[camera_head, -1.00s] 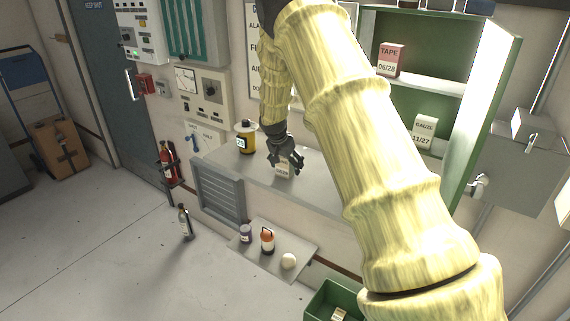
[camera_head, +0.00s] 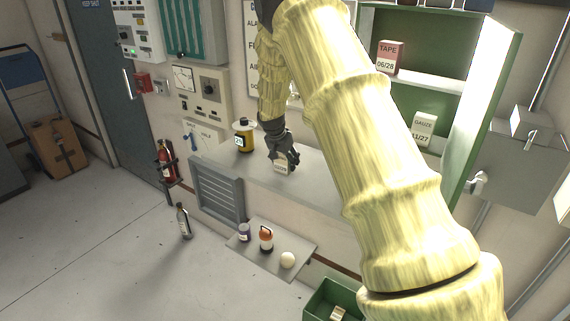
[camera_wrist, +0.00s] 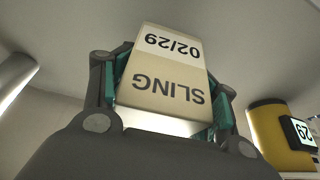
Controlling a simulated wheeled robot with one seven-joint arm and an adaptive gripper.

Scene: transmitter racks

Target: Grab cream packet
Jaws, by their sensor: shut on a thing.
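A cream packet (camera_wrist: 166,75) sits between the two fingers of my gripper (camera_wrist: 165,100) in the wrist view. Its label reads SLING 02/29, upside down in that view. My gripper is shut on it, with a teal pad at each side. In the head view my gripper (camera_head: 284,162) is over the grey counter, and the packet (camera_head: 281,168) shows small at the fingertips. I cannot tell whether the packet touches the counter.
A yellow canister (camera_head: 244,136) stands left of my gripper on the counter (camera_head: 320,188). An open green cabinet (camera_head: 455,60) at right holds a tape box (camera_head: 389,57) and a gauze box (camera_head: 424,129). A lower shelf (camera_head: 268,262) holds small items. A green bin (camera_head: 325,300) is below.

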